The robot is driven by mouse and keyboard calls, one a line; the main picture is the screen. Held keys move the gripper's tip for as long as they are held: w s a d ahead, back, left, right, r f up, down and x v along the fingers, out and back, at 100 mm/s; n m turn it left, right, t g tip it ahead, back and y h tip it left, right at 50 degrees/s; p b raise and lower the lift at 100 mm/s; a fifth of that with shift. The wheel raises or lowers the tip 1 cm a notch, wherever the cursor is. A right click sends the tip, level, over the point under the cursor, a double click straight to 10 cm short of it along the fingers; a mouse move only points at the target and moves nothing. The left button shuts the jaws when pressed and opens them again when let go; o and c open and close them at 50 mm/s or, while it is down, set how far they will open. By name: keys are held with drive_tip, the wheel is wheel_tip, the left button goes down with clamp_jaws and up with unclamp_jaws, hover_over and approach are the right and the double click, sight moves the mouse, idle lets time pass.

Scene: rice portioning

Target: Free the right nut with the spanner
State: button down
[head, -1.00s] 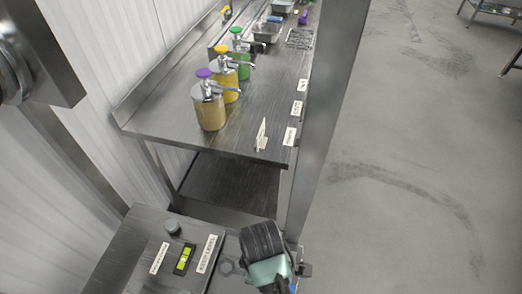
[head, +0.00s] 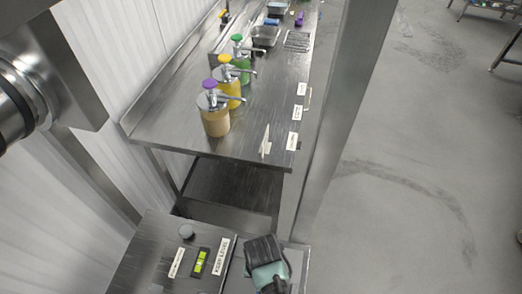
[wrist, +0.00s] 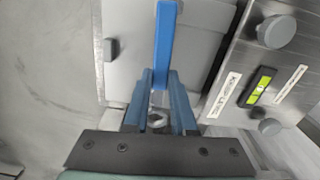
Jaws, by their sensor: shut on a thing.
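In the wrist view my gripper (wrist: 160,82) has its two blue-grey fingers close together on the blue spanner (wrist: 166,40). The spanner's bar runs up the picture from the fingertips. A pale hexagonal nut (wrist: 157,119) shows between the fingers, nearer the palm; I cannot tell whether it is the right nut, or whether the spanner touches it. In the head view my gripper (head: 267,268) is a dark and teal shape at the bottom, over the near metal unit; its fingers, the spanner and the nut are hidden there.
The near unit carries a green spirit level (head: 201,262), a "keep level" label (head: 222,257) and a round knob (head: 186,232). A metal post (head: 333,120) stands to the right. Beyond is a steel table (head: 165,135) with pump dispensers (head: 215,120).

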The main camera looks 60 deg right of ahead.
drive_tip(key=shift+f+b, duration=1.85)
drive_tip(key=shift+b, duration=0.25)
drive_tip(key=shift+f, duration=1.05)
idle(0.4)
idle(0.4)
drive_tip(key=shift+s+d+n+p, duration=0.35)
drive_tip(key=shift+s+n+p, duration=0.3)
drive_tip(key=shift+n, duration=0.25)
drive_tip(key=shift+s+d+r+n, duration=0.1)
drive_tip(key=shift+s+d+n, duration=0.1)
drive_tip(key=shift+n, duration=0.1)
drive_tip(key=shift+s+d+n+p, duration=0.3)
drive_tip(key=shift+n, duration=0.3)
